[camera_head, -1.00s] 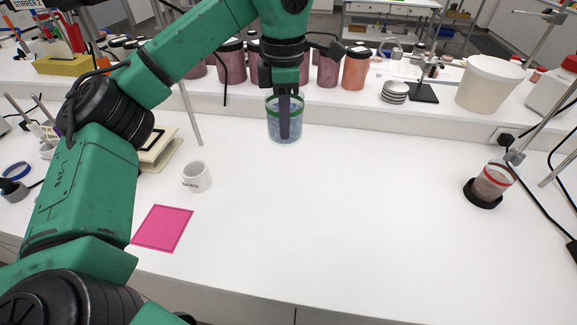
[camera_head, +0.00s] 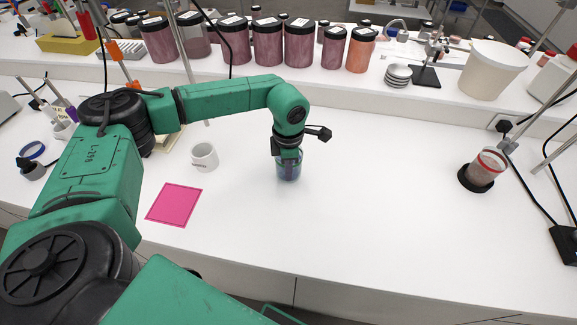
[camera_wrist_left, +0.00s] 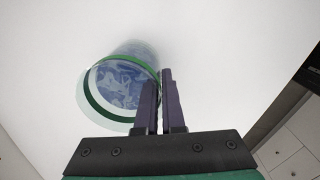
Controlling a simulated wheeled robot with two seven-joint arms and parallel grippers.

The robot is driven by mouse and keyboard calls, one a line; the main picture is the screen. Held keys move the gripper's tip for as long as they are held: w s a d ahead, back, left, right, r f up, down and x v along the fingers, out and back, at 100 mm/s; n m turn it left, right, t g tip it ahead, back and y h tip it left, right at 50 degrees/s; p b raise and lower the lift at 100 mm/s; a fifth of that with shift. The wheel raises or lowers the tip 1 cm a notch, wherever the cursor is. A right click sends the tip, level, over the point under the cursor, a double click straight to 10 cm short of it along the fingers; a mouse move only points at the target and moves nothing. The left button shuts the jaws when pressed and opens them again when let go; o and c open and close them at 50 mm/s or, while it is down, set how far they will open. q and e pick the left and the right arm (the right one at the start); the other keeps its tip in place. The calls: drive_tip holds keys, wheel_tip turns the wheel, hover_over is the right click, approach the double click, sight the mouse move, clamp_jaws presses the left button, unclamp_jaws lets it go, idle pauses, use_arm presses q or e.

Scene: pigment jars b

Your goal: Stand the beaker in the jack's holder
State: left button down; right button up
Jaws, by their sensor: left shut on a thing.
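A clear beaker (camera_head: 289,172) with a green band and blue contents hangs from my left gripper (camera_head: 288,156) over the middle of the bench. In the left wrist view the fingers of my left gripper (camera_wrist_left: 160,78) are shut on the wall of the beaker (camera_wrist_left: 122,88), at its rim. The beaker looks roughly upright; I cannot tell whether its base touches the bench. A cream platform (camera_head: 170,143), perhaps the jack, is mostly hidden behind my left arm, and no holder on it can be made out. My right gripper is not in view.
A white mug (camera_head: 204,157) and a pink mat (camera_head: 174,204) lie left of the beaker. A red-banded beaker (camera_head: 487,168) stands in a black round base (camera_head: 477,181) at the right. Several pigment jars (camera_head: 299,44) line the back shelf. The bench's middle right is clear.

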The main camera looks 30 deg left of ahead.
use_arm(q)
drive_tip(key=shift+w+f, duration=0.1)
drive_tip(key=shift+f, duration=0.1)
drive_tip(key=c, duration=1)
unclamp_jaws()
drive_tip(key=shift+r, duration=0.1)
drive_tip(key=shift+c, duration=0.2)
drive_tip(key=shift+r, duration=0.1)
